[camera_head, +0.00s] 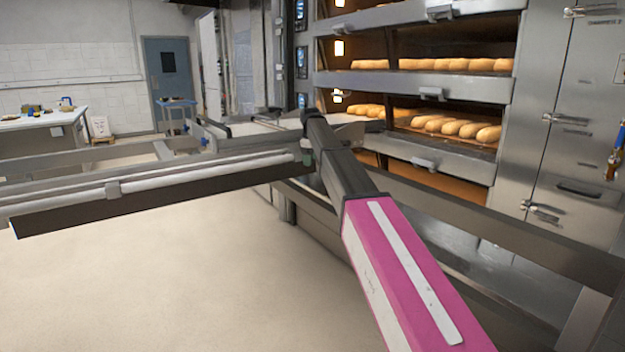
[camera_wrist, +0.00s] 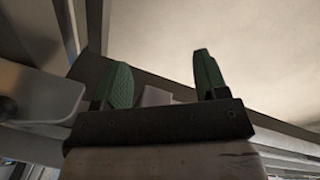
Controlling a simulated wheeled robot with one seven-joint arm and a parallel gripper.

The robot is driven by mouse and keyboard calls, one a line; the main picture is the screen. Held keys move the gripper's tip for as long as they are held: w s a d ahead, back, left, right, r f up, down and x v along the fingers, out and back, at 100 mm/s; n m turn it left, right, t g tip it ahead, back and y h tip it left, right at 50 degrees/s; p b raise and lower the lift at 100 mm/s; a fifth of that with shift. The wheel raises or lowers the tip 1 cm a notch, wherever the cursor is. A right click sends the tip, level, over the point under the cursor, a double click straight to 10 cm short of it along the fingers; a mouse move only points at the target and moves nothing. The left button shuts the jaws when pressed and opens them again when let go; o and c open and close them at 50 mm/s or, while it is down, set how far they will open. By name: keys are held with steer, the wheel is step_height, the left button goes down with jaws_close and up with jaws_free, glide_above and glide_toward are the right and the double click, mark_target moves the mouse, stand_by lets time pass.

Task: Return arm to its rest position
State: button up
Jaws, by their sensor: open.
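My arm reaches in from the lower right of the head view, with a pink link and a dark grey link beyond it. Its far end is beside a long metal rail (camera_head: 150,185) in front of the deck oven. My gripper (camera_wrist: 160,78) shows in the wrist view with two green fingers spread apart and nothing between them. In the head view I cannot make out the fingers clearly. A pale surface and grey metal bars lie beyond the fingers in the wrist view.
The deck oven (camera_head: 415,80) with several loaves (camera_head: 455,126) on its decks stands behind my arm. A pale flat surface (camera_head: 180,285) fills the lower left. A worktable (camera_head: 38,121) and a blue door (camera_head: 167,70) are at the back left. Metal rails run close around the arm.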

steer(key=s+d+f+m, duration=0.2)
steer(key=s+d+f, duration=0.1)
steer(key=s+f, duration=0.3)
steer(key=s+d+f+m, duration=0.1)
steer(key=s+d+f, duration=0.3)
steer(key=f, duration=0.4)
steer(key=s+d+f+m, duration=0.3)
steer(key=s+f, duration=0.5)
steer(key=s, duration=0.3)
steer(key=s+d+f+m+g, duration=0.1)
steer(key=s+d+f+m, duration=0.3)
steer(key=s+f, duration=0.4)
steer(key=s+d+f+m, duration=0.3)
steer(key=s+d+f, duration=0.2)
steer(key=s, duration=1)
step_height(320, 180, down, 3)
steer(key=shift+d+f+g, duration=0.15)
steer(key=shift+d+g, duration=0.15)
steer(key=shift+d, duration=0.05)
